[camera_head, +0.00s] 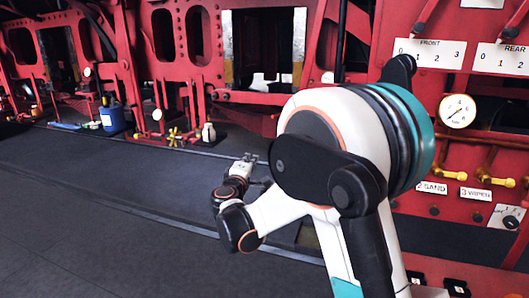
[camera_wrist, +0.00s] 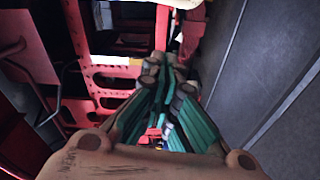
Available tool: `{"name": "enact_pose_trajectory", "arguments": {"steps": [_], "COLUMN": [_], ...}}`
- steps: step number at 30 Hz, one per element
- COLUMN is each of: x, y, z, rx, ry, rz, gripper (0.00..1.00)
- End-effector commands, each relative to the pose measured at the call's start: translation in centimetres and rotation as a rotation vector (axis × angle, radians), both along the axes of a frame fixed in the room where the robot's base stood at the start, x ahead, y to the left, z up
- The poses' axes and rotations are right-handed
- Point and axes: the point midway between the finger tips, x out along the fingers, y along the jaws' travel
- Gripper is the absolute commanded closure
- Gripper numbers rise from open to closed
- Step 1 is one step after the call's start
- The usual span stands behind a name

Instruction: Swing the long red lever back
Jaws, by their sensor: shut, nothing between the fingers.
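Two red levers show at the upper right of the head view, one above the FRONT scale plate (camera_head: 430,53) and one above the REAR plate (camera_head: 502,59). The first red lever (camera_head: 431,14) and the second red lever (camera_head: 515,22) are both cut off by the top edge. I cannot tell which one is the long lever. My gripper (camera_head: 250,158) is well to the left of both and low, over the dark floor. In the wrist view my gripper (camera_wrist: 165,62) has its fingers together and holds nothing. No lever is clearly seen at its tips.
My arm covers the middle of the head view. A pressure gauge (camera_head: 457,110) and brass valve handles (camera_head: 495,180) sit on the red panel at right. A blue container (camera_head: 112,118) and a small pale bottle (camera_head: 208,132) stand along the red frame. The dark floor at left is clear.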

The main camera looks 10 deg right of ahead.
Motion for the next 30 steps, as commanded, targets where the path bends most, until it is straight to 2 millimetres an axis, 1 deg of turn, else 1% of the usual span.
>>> {"name": "enact_pose_trajectory", "arguments": {"steps": [11,16,20,30], "x": [0.2,0.9,2.6,8.6], "y": [0.2,-0.2,-1.1,-3.9], "z": [-0.1,-0.1,-0.1,0.0], "rx": [-0.008,-0.008,-0.007,-0.007], "ry": [-0.002,-0.002,-0.003,-0.003], "rz": [0.003,0.002,0.001,0.001], "gripper": [1.0,1.0,1.0,1.0]}}
